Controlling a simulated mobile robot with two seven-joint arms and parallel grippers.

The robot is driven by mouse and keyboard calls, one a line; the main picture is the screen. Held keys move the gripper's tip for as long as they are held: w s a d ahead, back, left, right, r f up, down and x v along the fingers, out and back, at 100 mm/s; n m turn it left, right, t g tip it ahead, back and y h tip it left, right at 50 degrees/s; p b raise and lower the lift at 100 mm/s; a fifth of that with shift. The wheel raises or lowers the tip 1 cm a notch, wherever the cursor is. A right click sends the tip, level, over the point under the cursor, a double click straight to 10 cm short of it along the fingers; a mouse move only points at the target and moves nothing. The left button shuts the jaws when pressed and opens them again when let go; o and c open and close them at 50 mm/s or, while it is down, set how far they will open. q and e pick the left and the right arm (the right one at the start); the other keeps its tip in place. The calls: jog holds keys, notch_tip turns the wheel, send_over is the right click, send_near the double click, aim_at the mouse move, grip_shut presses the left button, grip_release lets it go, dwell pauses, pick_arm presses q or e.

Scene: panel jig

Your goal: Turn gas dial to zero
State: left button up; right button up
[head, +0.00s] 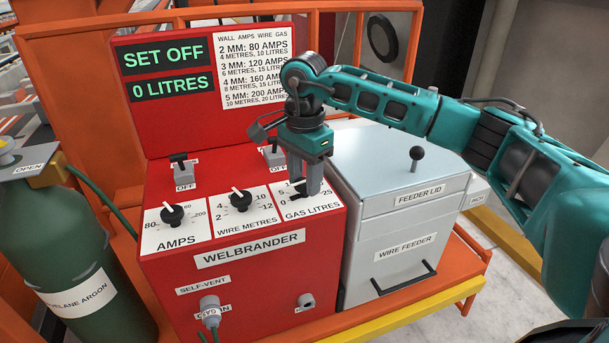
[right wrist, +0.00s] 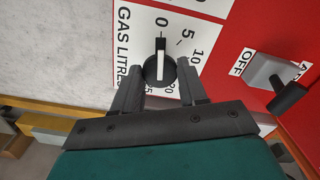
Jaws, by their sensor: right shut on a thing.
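The gas dial (right wrist: 160,71) is a black knob with a white pointer line on the "GAS LITRES" plate of the red welder panel (head: 237,288). In the right wrist view its line points at the 0 mark. In the head view my gripper mostly hides the dial. My right gripper (head: 308,188) reaches down onto it from above, shut with one finger on each side of the knob. The fingers also show in the right wrist view (right wrist: 157,78). The display (head: 165,70) reads "SET OFF" and "0 LITRES". My left gripper is not in view.
The amps dial (head: 172,215) and wire metres dial (head: 240,197) sit left of the gas dial. Toggle switches marked OFF (head: 181,168) stand behind. The grey wire feeder (head: 395,225) is close on the right. A green argon cylinder (head: 62,265) stands at left.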

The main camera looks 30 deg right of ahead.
aim_at(304, 182)
dwell(0.4)
jog(key=o, duration=1)
jog(key=shift+o, duration=0.2)
notch_tip(304, 182, up, 13)
jog(key=shift+p, duration=0.3)
jog(key=shift+f, duration=0.1)
